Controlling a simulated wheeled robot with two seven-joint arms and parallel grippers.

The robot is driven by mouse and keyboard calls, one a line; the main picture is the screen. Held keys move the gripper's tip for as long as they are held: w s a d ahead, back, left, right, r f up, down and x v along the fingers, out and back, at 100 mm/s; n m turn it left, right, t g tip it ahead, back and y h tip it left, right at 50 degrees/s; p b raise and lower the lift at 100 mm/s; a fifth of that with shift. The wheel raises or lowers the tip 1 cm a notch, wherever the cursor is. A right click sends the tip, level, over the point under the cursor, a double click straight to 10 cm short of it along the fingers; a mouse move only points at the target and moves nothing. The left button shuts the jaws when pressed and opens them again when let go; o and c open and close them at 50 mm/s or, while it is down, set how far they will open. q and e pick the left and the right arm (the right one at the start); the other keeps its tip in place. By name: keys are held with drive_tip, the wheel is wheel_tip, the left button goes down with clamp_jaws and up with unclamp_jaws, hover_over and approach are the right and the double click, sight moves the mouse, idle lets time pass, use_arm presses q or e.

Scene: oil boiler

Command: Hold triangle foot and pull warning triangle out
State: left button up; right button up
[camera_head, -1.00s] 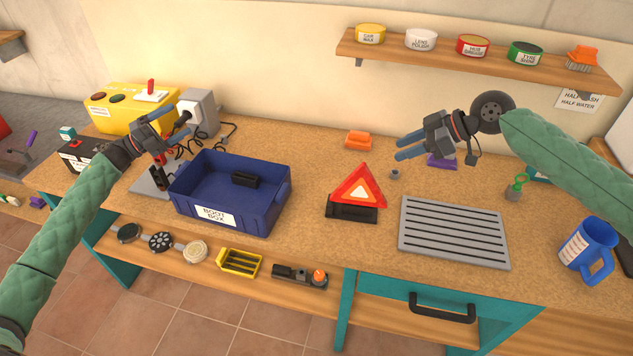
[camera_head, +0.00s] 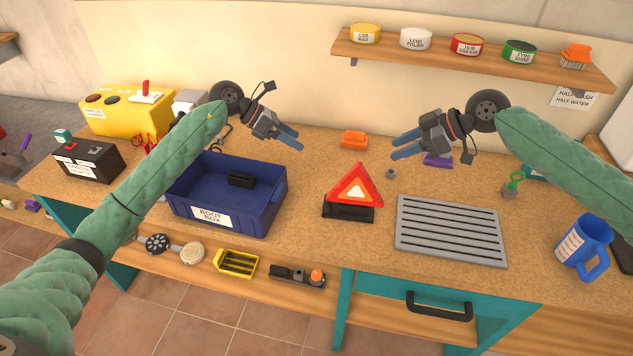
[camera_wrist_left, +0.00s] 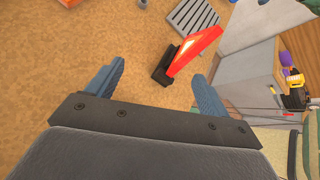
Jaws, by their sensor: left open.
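The red warning triangle (camera_head: 345,186) with a pale centre stands upright in its black foot (camera_head: 340,213) on the workbench, right of the blue boot box. In the left wrist view the triangle (camera_wrist_left: 203,48) and its foot (camera_wrist_left: 163,66) lie ahead, partly between the fingers. My left gripper (camera_head: 294,138) is open and empty, above the bench, behind and left of the triangle, apart from it. It also shows in the left wrist view (camera_wrist_left: 158,85). My right gripper (camera_head: 396,145) is raised behind and right of the triangle; its blue fingers are apart with nothing between them.
The blue boot box (camera_head: 275,210) holds a black item. A slotted grey tray (camera_head: 451,231) lies to the right, with a blue mug (camera_head: 583,243) beyond it. An orange object (camera_head: 354,139) is behind the triangle. A shelf with tins (camera_head: 467,65) hangs above.

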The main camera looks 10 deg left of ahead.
sight(326, 200)
use_arm(q)
drive_tip(key=s+d+f+m+y, duration=0.2)
drive_tip(key=f, duration=0.1)
drive_tip(key=s+d+f+m+g+y, duration=0.1)
drive_tip(key=s+d+f+m+y, duration=0.1)
drive_tip(key=d+f, duration=0.1)
drive_tip(key=s+d+f+m+y, duration=0.1)
drive_tip(key=s+d+f+y, duration=0.1)
drive_tip(key=f, duration=0.3)
drive_tip(key=shift+d+m+g, duration=0.3)
drive_tip(key=shift+d+m, duration=0.1)
drive_tip(key=shift+d, duration=0.35)
drive_tip(key=shift+x, duration=3.25)
drive_tip(key=shift+w, duration=0.1)
drive_tip(key=shift+c, duration=0.2)
drive_tip(key=c, duration=1.1)
drive_tip(key=shift+o, duration=0.2)
